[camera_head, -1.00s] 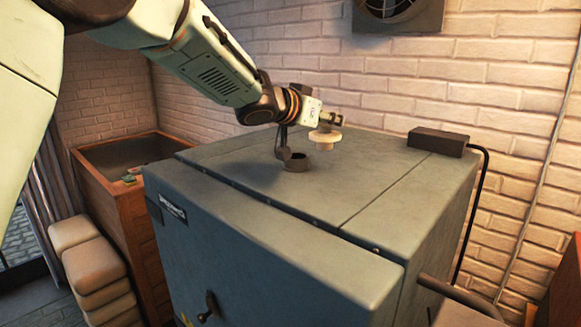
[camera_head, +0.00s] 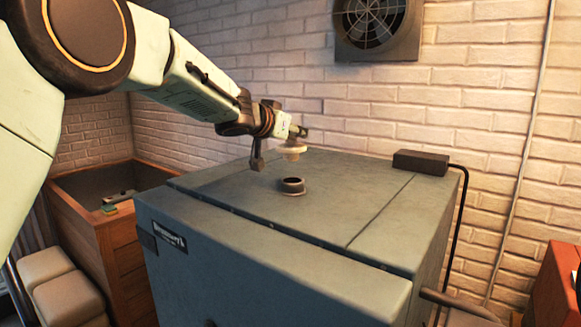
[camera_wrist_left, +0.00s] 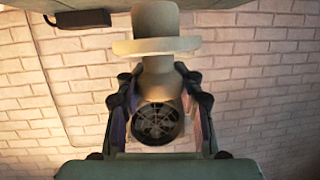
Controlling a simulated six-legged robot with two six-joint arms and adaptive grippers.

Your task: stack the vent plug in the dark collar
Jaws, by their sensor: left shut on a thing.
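The pale cream vent plug (camera_head: 292,149) is held by my left gripper (camera_head: 303,133) above the top of the grey-blue cabinet. In the left wrist view the plug (camera_wrist_left: 156,45), with a wide flange, sits between the two fingers of the gripper (camera_wrist_left: 157,100). The dark collar (camera_head: 292,187) is a short ring standing on the cabinet top. The plug is above the collar and apart from it, nearly in line with it in the head view. The collar does not clearly show in the wrist view. My right gripper is in neither view.
The cabinet top (camera_head: 340,215) is mostly bare around the collar. A dark box (camera_head: 420,162) with a black cable sits at its back right corner. A brick wall with a vent fan (camera_head: 378,22) stands behind. A wooden bin (camera_head: 100,235) is at the left.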

